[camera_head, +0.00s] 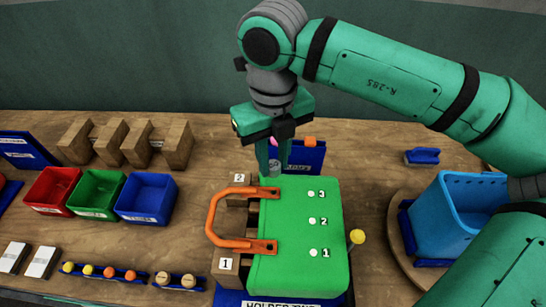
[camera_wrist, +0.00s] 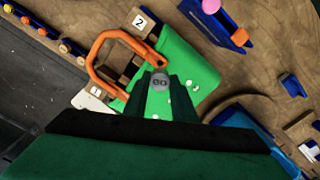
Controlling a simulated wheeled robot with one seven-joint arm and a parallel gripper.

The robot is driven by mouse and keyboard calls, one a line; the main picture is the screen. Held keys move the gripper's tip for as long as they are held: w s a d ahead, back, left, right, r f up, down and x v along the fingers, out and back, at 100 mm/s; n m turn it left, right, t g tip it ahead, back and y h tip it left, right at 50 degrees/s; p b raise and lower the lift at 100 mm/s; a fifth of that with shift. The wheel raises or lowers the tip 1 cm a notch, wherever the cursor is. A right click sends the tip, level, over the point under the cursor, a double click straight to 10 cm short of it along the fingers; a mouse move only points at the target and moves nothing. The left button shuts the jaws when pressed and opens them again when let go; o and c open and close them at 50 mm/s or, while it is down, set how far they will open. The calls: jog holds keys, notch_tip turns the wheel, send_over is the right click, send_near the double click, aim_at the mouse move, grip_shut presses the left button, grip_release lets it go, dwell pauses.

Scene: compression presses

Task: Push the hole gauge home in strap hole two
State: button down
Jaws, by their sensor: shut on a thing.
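My gripper (camera_head: 274,170) points down over the far left corner of the green block (camera_head: 301,268). It is shut on a small grey round-topped piece, the hole gauge (camera_wrist: 159,82), which shows between the fingers. The orange strap (camera_head: 212,218) is a U-shaped loop lying from the block's left side onto its top. Its far end, beside label 2 (camera_head: 239,178), is just below the fingertips. Its near end lies beside label 1 (camera_head: 226,264). The gauge's lower end is hidden in the wrist view. I cannot tell whether it touches the strap.
A blue holder (camera_head: 299,157) with pink and orange knobs stands behind the block. A yellow-headed pin (camera_head: 356,237) stands at the right side. Red, green and blue bins (camera_head: 147,197) are on the left, and a large blue container (camera_head: 460,215) is on the right.

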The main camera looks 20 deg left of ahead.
aim_at(273, 176)
jog(key=shift+f, duration=2.9)
jog(key=shift+f, duration=1.4)
jog(key=c, duration=1.4)
grip_release()
notch_tip(273, 176, up, 11)
jog(key=shift+f, duration=0.1)
jog(key=shift+a, duration=0.1)
